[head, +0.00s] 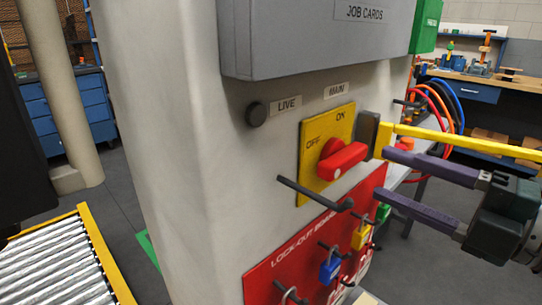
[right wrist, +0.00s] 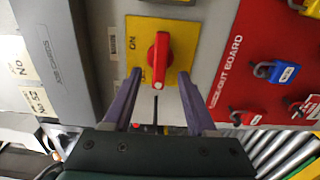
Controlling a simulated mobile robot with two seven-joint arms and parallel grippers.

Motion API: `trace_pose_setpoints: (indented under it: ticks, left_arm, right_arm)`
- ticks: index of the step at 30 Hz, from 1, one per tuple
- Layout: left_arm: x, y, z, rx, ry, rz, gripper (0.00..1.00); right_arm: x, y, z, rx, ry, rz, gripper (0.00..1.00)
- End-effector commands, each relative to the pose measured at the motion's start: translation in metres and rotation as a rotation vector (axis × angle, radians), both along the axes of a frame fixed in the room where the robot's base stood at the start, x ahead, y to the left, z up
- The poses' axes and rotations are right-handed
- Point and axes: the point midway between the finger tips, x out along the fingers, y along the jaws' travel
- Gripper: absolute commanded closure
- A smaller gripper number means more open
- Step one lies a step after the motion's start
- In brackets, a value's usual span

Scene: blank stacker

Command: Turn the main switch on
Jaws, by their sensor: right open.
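The main switch is a red rotary handle (head: 343,160) on a yellow plate (head: 311,150) marked ON at the top and OFF at the left. In the right wrist view the handle (right wrist: 158,58) lies lengthwise, its white-marked end at the bottom, on the OFF side. A MAIN label (head: 336,90) is above the plate. My right gripper (head: 384,172) is open and empty, in front of the plate and to the right of the handle. In the right wrist view its two purple fingers (right wrist: 160,76) stand on either side of the handle's line, apart from it. My left gripper is not in view.
A dark LIVE lamp (head: 256,113) is left of the MAIN label. A red lock-out board (head: 290,252) with several padlocks is below the switch. A dark rod (head: 310,190) sticks out below the plate. A yellow bar (head: 460,145) runs above my right fingers. A grey box (head: 290,45) is above.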

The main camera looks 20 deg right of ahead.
Motion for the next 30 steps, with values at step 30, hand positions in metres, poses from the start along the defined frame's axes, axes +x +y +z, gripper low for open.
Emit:
trace_pose_setpoints:
  ticks: [30]
  left_arm:
    - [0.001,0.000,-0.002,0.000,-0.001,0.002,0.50]
  right_arm:
    - [0.046,0.019,-0.001,0.002,0.002,-0.001,0.75]
